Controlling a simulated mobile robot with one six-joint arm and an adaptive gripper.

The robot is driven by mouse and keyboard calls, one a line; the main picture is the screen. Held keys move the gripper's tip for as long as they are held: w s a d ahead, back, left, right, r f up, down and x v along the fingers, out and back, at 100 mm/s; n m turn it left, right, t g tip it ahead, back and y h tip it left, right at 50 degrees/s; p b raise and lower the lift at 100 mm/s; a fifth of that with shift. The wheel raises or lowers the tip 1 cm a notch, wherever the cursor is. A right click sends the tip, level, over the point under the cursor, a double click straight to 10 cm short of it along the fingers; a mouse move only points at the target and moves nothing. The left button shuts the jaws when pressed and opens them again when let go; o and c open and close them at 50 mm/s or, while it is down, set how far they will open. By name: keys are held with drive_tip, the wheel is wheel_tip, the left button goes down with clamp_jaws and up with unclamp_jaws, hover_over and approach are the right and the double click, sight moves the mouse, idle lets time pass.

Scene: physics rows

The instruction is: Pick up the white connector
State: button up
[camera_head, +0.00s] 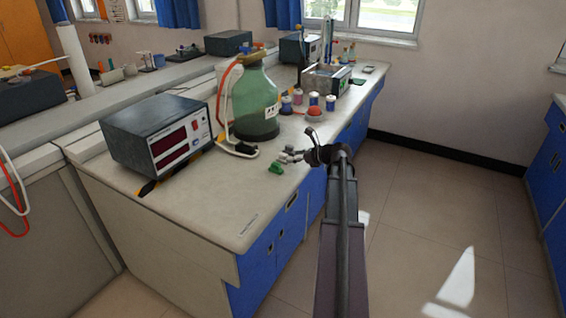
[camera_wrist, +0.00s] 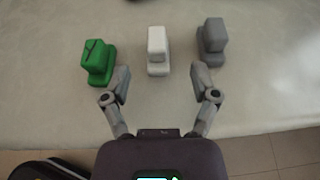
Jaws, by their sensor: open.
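The white connector (camera_wrist: 157,50) sits on the bench top in the wrist view, between a green connector (camera_wrist: 97,62) on the left and a grey connector (camera_wrist: 211,42) on the right. My gripper (camera_wrist: 161,73) is open and empty, its two fingers spread on either side, with the white connector centred just ahead of the fingertips. In the head view my gripper (camera_head: 290,157) is over the bench's front edge, and the green connector (camera_head: 276,168) shows just left of it. The white and grey ones are hard to make out there.
On the bench (camera_head: 215,205) stand a dark meter box (camera_head: 160,140), a large green bottle (camera_head: 254,100) with tubing, and several small jars behind my gripper. The bench top at front left is mostly clear. Open floor (camera_head: 450,210) lies to the right.

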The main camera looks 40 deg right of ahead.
sight(283, 159)
idle(0.3)
drive_tip(key=shift+a+b+x, duration=0.2)
drive_tip(key=shift+b+x, duration=0.8)
drive_tip(key=shift+x, duration=1.6)
drive_tip(key=c, duration=1)
